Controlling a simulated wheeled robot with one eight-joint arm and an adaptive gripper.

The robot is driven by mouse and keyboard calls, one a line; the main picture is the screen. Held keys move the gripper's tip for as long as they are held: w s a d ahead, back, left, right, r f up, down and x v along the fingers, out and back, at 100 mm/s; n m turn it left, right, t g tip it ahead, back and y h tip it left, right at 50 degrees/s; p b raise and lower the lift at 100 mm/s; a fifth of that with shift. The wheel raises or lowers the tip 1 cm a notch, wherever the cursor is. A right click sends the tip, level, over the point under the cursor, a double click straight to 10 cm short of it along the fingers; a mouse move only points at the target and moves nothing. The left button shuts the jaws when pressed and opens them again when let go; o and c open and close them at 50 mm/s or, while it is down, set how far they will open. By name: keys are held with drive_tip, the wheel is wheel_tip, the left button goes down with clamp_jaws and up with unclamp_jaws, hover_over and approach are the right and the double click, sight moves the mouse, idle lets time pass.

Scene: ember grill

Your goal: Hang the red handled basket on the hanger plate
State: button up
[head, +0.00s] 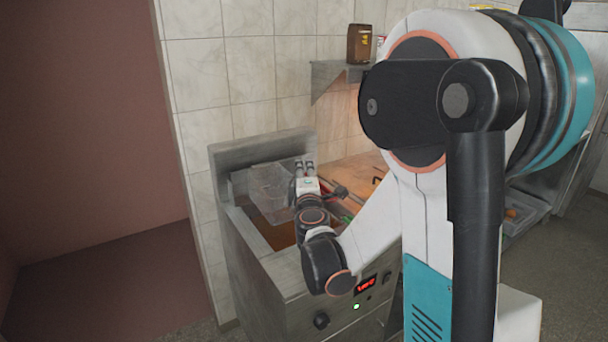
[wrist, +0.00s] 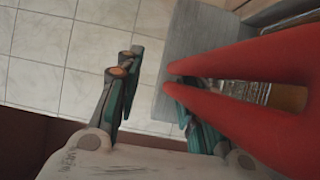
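A wire-mesh basket (head: 268,188) is in the left part of the fryer in the head view, over brown oil. In the wrist view a red handle (wrist: 235,100), with two prongs, fills the right side very close to the camera. It covers part of my gripper's right finger. The grey back plate (head: 262,146) of the fryer, likely the hanger plate, stands upright behind the basket. My gripper (head: 305,165) is beside the basket, at its right, fingers toward the wall.
A wooden-looking board (head: 358,170) lies right of the fryer (head: 262,268). A wall shelf (head: 335,72) holds a brown container (head: 360,43). The tiled wall (head: 215,95) is close behind. Floor at the left is clear. My arm hides much of the right side.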

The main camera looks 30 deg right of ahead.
drive_tip(key=v, duration=1.1)
drive_tip(key=shift+s, duration=0.25)
drive_tip(key=shift+a, duration=0.15)
